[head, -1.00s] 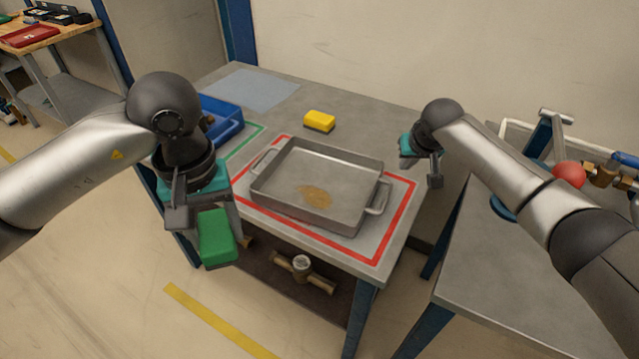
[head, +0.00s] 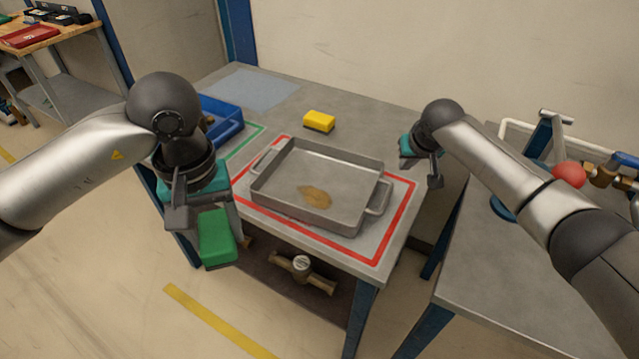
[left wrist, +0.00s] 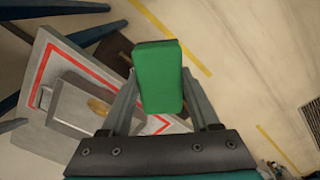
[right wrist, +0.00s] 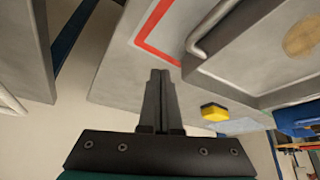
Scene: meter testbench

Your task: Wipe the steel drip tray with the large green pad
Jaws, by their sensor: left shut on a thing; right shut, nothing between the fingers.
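The steel drip tray (head: 345,158) sits on the bench inside a red outlined rectangle, with a brown stain (head: 315,197) on its floor. The tray also shows in the left wrist view (left wrist: 75,107) and partly in the right wrist view (right wrist: 250,60). My left gripper (head: 205,225) is shut on the large green pad (head: 217,238) and holds it off the bench's front left edge, left of the tray. The pad fills the middle of the left wrist view (left wrist: 158,78). My right gripper (head: 435,172) is shut and empty, beyond the tray's right side; its fingers meet in the right wrist view (right wrist: 160,90).
A yellow sponge with a dark base (head: 319,121) lies behind the tray. A blue bin (head: 222,120) stands at the bench's left, near a green outline. A second table with pipework and a red ball (head: 569,175) is at the right. A valve (head: 302,268) lies on the lower shelf.

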